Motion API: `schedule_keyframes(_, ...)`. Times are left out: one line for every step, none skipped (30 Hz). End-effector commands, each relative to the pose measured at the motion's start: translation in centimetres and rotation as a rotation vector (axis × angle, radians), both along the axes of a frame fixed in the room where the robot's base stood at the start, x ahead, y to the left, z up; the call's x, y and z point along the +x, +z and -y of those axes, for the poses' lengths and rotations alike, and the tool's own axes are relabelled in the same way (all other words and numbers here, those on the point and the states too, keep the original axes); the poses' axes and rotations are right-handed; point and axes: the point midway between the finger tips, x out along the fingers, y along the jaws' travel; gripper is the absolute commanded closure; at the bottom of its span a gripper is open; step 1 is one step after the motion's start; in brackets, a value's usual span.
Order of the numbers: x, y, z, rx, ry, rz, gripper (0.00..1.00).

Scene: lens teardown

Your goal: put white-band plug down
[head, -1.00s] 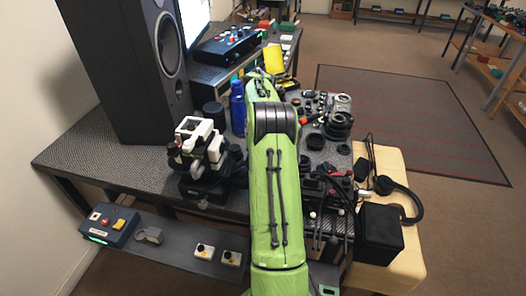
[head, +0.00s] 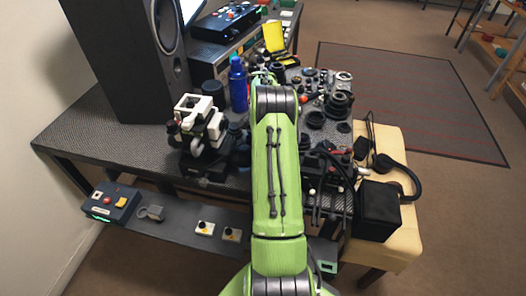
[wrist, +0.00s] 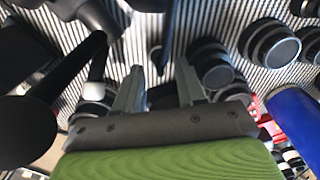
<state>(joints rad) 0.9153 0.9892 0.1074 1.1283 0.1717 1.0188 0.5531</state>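My gripper (wrist: 158,82) shows in the wrist view with its two grey fingers apart and striped tabletop visible between their tips. A dark piece (wrist: 160,96) shows low between the fingers; I cannot tell whether it is touched or lies behind them. A black part with a white piece (wrist: 97,68) is just left of the fingers; I cannot tell whether it is the white-band plug. I cannot pick out the plug for certain in either view. In the head view my green arm reaches over the table and hides much of the area around the gripper.
Several black lens parts (wrist: 275,43) stand right of the fingers. A blue bottle (head: 238,86) stands left of my arm, near a white-and-black device (head: 200,124). A large speaker (head: 125,60) is at the left. Cluttered lens parts (head: 338,103) fill the table's right side.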

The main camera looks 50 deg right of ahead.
Motion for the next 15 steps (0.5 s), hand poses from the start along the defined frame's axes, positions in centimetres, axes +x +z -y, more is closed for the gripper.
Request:
schedule_keyframes(0.0,-1.6,-0.1,0.004,0.000,-0.002,0.61)
schedule_keyframes(0.0,-2.2,-0.1,0.003,0.000,-0.002,0.61)
schedule_keyframes(0.0,-2.9,-0.1,0.004,0.000,-0.002,0.61)
schedule_keyframes(0.0,-3.2,-0.1,0.003,0.000,-0.002,0.61)
schedule_keyframes(0.1,-3.5,-0.1,0.002,0.000,-0.001,0.61)
schedule_keyframes(0.1,-3.6,-0.1,0.001,0.000,0.000,0.61)
schedule_keyframes(0.1,-3.5,-0.1,0.001,0.000,0.000,0.61)
schedule_keyframes(0.1,-3.4,-0.1,0.000,0.000,0.000,0.61)
schedule_keyframes(0.1,-3.4,-0.1,0.000,0.000,0.000,0.61)
schedule_keyframes(0.1,-3.4,-0.1,0.000,0.000,0.000,0.61)
schedule_keyframes(0.1,-3.4,-0.1,0.001,0.000,0.000,0.62)
schedule_keyframes(0.1,-3.4,-0.1,0.001,0.000,0.000,0.68)
schedule_keyframes(0.1,-3.3,-0.1,0.001,0.000,0.000,0.73)
schedule_keyframes(0.1,-3.3,-0.1,0.001,0.000,0.000,0.78)
schedule_keyframes(0.1,-3.3,-0.1,0.001,0.000,0.000,0.84)
